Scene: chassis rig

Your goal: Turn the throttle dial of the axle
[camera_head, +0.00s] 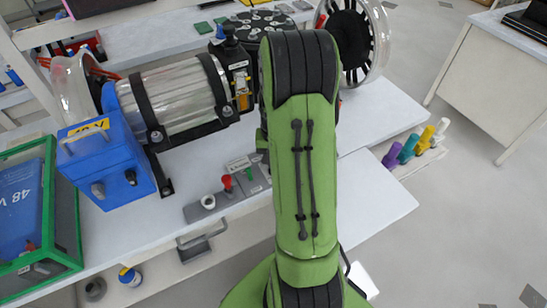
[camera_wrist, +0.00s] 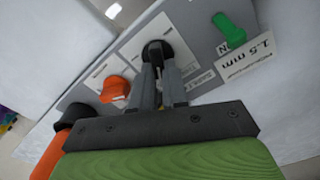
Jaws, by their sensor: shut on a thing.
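A black round dial (camera_wrist: 156,52) sits on a grey panel (camera_wrist: 200,22) in the wrist view. My gripper (camera_wrist: 158,72) has its two grey fingers shut on this dial, one on each side of its lower part. The fingers partly cover the dial. White labels lie around it, with print too small to read for certain. In the head view my green arm hides my gripper and this dial. The axle assembly, with a shiny metal cylinder (camera_head: 178,92) in black clamps, lies on the white bench left of my arm.
An orange knob (camera_wrist: 116,88) and a green knob (camera_wrist: 229,30) flank the dial. A "1.5 mm" label (camera_wrist: 246,58) is beside the green one. A blue box (camera_head: 105,160), green-framed case (camera_head: 78,205), spoked wheel (camera_head: 375,45) and several coloured cylinders (camera_head: 408,148) surround my arm.

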